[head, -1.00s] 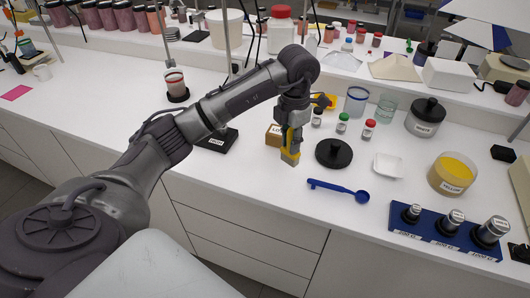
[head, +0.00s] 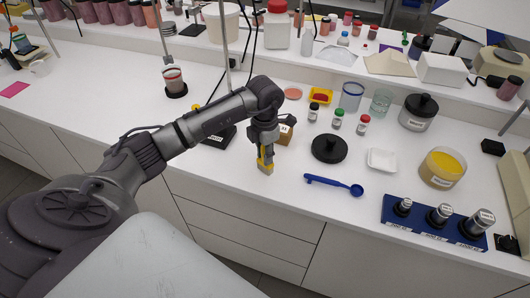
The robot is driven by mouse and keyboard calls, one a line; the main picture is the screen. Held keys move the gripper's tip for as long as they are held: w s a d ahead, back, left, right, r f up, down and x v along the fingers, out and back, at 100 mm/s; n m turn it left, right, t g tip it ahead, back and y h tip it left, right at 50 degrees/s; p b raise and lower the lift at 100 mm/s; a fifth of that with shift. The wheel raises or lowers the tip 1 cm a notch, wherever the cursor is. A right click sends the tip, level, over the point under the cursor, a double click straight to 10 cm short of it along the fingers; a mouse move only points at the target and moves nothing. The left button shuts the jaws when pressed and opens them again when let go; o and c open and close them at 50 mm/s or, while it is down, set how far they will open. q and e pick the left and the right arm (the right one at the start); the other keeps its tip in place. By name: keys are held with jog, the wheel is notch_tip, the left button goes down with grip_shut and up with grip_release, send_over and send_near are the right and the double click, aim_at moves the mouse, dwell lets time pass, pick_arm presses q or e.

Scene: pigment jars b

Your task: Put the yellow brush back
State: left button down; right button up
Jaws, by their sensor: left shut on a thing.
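My left gripper (head: 264,150) is shut on the yellow brush (head: 268,160), which hangs upright with its pale bristle end down. The brush is over the front part of the white bench, just in front of a small brown box (head: 288,130) with a label. The bristle end is close to the bench top; I cannot tell if it touches. The gripper hides the upper part of the brush. My right gripper is not in view.
A black lid (head: 329,148), a blue spoon (head: 333,184) and a white dish (head: 381,160) lie to the right. A yellow pigment jar (head: 442,167) and a blue weight rack (head: 430,229) stand further right. A black labelled block (head: 219,136) is left of the gripper.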

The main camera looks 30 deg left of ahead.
pick_arm(q)
jog(key=shift+f, duration=0.2)
jog(key=c, duration=1)
grip_release()
jog(key=shift+o, duration=0.2)
jog(key=shift+r, duration=0.1)
jog(key=shift+r, duration=0.35)
notch_tip(320, 180, up, 11)
jog(key=b, duration=0.3)
jog(key=shift+f+b, duration=0.2)
jog(key=shift+b, duration=0.15)
jog(key=shift+r, duration=0.5)
